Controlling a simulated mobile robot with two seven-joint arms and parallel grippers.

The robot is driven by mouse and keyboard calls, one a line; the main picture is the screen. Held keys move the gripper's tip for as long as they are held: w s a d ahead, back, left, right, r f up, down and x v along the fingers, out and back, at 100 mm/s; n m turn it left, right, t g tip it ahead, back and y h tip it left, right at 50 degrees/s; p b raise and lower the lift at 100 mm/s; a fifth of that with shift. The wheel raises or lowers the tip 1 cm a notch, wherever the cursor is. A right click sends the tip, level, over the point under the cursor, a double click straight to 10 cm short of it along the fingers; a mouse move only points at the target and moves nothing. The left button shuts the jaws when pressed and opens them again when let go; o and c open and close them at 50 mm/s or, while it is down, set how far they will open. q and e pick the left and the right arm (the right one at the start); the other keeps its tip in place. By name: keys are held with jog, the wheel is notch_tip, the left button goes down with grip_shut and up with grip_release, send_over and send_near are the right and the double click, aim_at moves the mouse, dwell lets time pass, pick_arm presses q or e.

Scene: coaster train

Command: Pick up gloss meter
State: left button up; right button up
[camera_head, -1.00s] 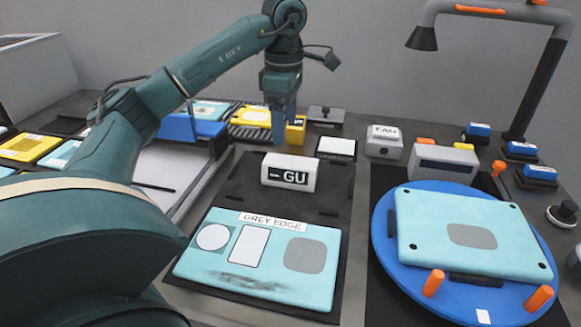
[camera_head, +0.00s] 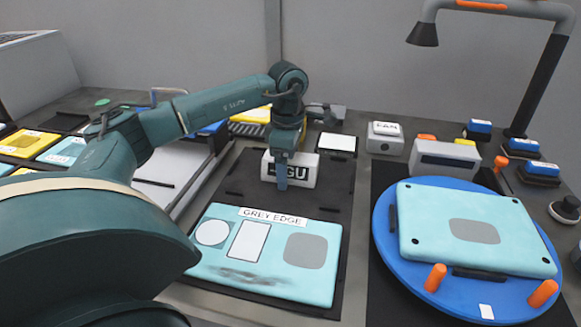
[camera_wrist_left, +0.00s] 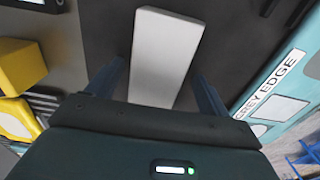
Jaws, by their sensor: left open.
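The gloss meter (camera_head: 308,170), a small white box with a black "GU" label, sits on the dark mat behind the teal "GREY EDGE" panel (camera_head: 267,262). My left gripper (camera_head: 283,180) points down at the gloss meter and hides part of its label. In the left wrist view the pale top of the gloss meter (camera_wrist_left: 162,52) lies between the two open blue fingers of my left gripper (camera_wrist_left: 160,85). I cannot tell whether a finger touches it. My right gripper is not in view.
A blue turntable (camera_head: 388,262) with another teal panel (camera_head: 474,215) stands on the right. A grey slotted block (camera_head: 445,159) and a "FAN" box (camera_head: 385,138) stand behind it. A lamp (camera_head: 423,35) overhangs the back right. The mat around the gloss meter is mostly clear.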

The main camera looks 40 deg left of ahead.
pick_arm(q)
jog(key=shift+r, duration=0.1)
jog(key=c, duration=1.3)
